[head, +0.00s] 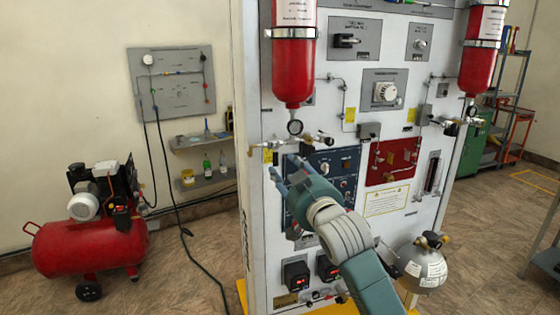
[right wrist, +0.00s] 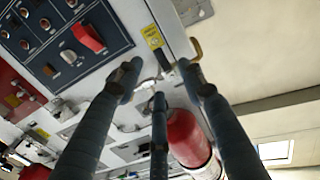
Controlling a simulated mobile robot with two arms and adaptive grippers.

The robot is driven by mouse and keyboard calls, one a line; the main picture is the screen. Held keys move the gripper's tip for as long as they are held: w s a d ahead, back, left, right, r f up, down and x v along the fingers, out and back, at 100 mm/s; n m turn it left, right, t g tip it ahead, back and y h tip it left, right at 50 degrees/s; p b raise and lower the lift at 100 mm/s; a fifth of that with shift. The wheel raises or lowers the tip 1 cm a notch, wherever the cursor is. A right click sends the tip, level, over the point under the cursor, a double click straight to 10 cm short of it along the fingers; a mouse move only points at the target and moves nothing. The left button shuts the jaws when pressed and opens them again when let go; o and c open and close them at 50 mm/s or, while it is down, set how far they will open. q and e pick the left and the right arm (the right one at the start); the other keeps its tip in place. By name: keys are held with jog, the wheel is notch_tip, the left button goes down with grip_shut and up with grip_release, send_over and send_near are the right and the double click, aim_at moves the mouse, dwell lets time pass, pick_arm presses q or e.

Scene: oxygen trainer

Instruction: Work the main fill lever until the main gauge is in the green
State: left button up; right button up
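My right gripper (head: 281,166) is in front of the trainer's left side, just below the left red cylinder (head: 294,68). In the right wrist view its fingers (right wrist: 158,82) are spread, with nothing held between them. A brass-coloured bent lever (right wrist: 196,48) sticks out at the panel edge, close beyond the right-hand fingertip; contact cannot be told. A small round gauge (head: 295,127) hangs under the left cylinder. A larger white dial (head: 385,92) sits higher on the panel. No label tells which is the main gauge, and the readings are too small to read. My left gripper is out of view.
A blue panel (head: 345,160) with a red switch (right wrist: 88,38) lies beside the gripper. A second red cylinder (head: 481,50) is at the right. A grey sphere (head: 424,264) sits low beside my arm. A red compressor (head: 90,245) stands left, with open floor between.

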aim_at(276, 155)
jog(key=p+x, duration=0.1)
jog(key=x, duration=0.4)
jog(key=shift+w+a, duration=0.1)
jog(key=shift+w, duration=0.25)
jog(key=shift+c, duration=0.5)
grip_shut()
